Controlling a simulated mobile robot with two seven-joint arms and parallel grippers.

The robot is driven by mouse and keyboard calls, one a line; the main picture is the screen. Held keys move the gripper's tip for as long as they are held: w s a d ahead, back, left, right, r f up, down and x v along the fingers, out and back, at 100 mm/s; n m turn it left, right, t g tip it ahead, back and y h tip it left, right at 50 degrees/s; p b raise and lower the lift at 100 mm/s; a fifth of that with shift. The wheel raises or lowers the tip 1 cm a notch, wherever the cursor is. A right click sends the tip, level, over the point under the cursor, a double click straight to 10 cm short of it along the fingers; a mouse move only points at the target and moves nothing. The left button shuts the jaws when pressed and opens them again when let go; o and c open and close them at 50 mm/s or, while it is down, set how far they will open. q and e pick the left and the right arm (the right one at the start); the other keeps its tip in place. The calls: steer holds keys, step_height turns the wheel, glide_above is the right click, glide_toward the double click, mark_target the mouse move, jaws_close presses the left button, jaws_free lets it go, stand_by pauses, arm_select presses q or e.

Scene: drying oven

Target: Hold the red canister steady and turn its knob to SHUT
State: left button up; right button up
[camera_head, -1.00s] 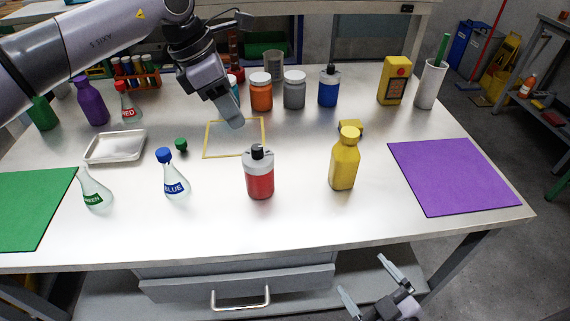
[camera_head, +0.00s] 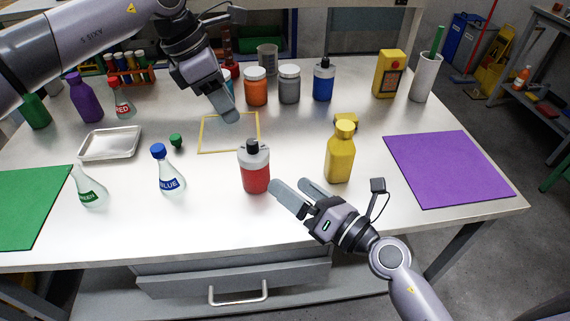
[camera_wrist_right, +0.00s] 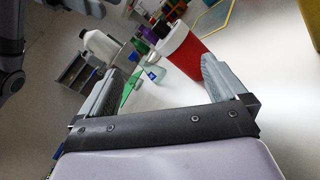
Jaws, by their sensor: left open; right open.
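The red canister (camera_head: 255,179) has a grey top and a black knob (camera_head: 252,146). It stands upright on the table near the middle of the head view. My right gripper (camera_head: 291,186) is open just to the right of the canister, its fingers pointing toward it and apart from it. In the right wrist view the red canister (camera_wrist_right: 183,50) shows beyond the open, empty fingers, near the right one. My left gripper (camera_head: 229,112) is above the table, behind and left of the canister; its fingers overlap in the head view. The knob's marking is too small to read.
A yellow bottle (camera_head: 340,156) stands right of the canister, close to my right gripper. A blue-labelled flask (camera_head: 168,172) stands to the left. A yellow frame outline (camera_head: 202,135) lies behind. The purple mat (camera_head: 450,168) is at the right. Several jars stand at the back.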

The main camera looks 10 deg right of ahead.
steer(key=w+a+r+n, duration=0.2)
steer(key=w+n, duration=0.1)
steer(key=n, duration=0.2)
steer(key=n+h, duration=0.1)
steer(key=n, duration=0.2)
glide_toward(265, 177)
steer(key=x, duration=0.3)
steer(key=shift+w+a+f, duration=0.15)
steer(key=shift+w+a, duration=0.05)
steer(key=shift+w, duration=0.15)
steer(key=shift+m, duration=0.3)
steer(key=x, duration=0.5)
steer(key=shift+w+a, duration=0.2)
steer(key=shift+a, duration=0.05)
steer(key=shift+x, duration=0.95)
steer(key=c, duration=1.2)
